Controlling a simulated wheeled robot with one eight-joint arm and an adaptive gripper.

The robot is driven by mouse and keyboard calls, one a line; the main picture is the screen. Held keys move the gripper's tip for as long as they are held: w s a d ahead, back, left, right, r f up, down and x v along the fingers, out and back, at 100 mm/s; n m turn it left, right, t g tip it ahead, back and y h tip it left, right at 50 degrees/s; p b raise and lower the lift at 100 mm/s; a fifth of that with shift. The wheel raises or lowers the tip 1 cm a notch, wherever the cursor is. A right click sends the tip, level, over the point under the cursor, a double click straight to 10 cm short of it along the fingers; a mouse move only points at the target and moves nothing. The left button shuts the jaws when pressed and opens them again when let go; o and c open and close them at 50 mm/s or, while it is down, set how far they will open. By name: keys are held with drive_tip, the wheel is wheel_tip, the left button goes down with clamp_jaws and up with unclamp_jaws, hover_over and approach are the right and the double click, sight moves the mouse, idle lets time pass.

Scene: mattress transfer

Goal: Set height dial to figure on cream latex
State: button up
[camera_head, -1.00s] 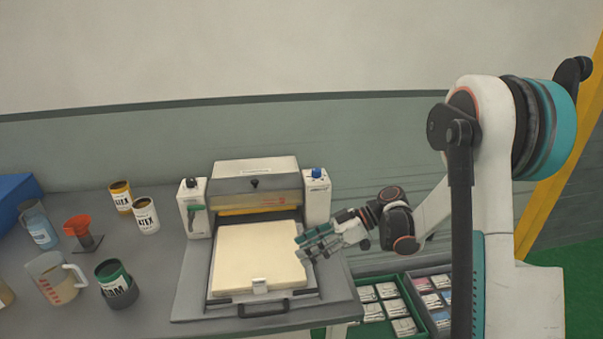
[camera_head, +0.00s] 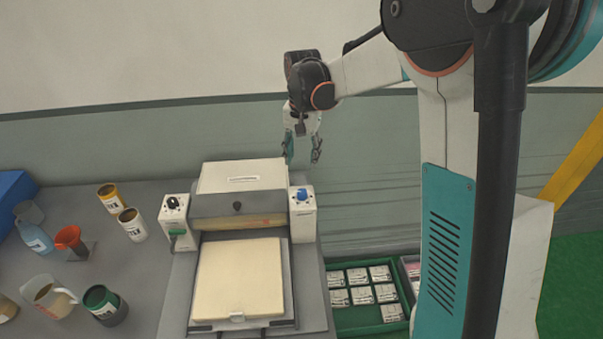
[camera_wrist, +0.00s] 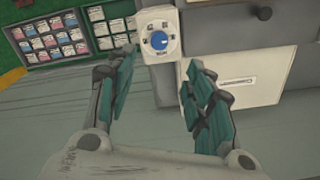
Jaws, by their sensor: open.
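A blue dial (camera_head: 301,194) sits on top of the white right-hand post (camera_head: 303,222) of the press. In the wrist view the blue dial (camera_wrist: 158,40) has a white pointer line and small marks around it, too small to read. A black dial (camera_head: 172,202) tops the left post. A cream can (camera_head: 132,226) and a yellow can (camera_head: 108,198) stand left of the press; their label figures are unreadable. My gripper (camera_head: 302,150) is open and empty, fingers down, above and behind the right post. In the wrist view my gripper (camera_wrist: 158,68) has the dial beyond its fingertips.
A cream slab (camera_head: 238,280) lies on the press bed below the grey hood (camera_head: 238,206). Green trays of packets (camera_head: 362,290) lie right of the table.

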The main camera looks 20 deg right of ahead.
sight(302, 191)
wheel_tip(302, 191, down, 14)
drive_tip(key=shift+r+b, duration=0.15)
drive_tip(key=shift+b, duration=0.45)
drive_tip(key=c, duration=1.1)
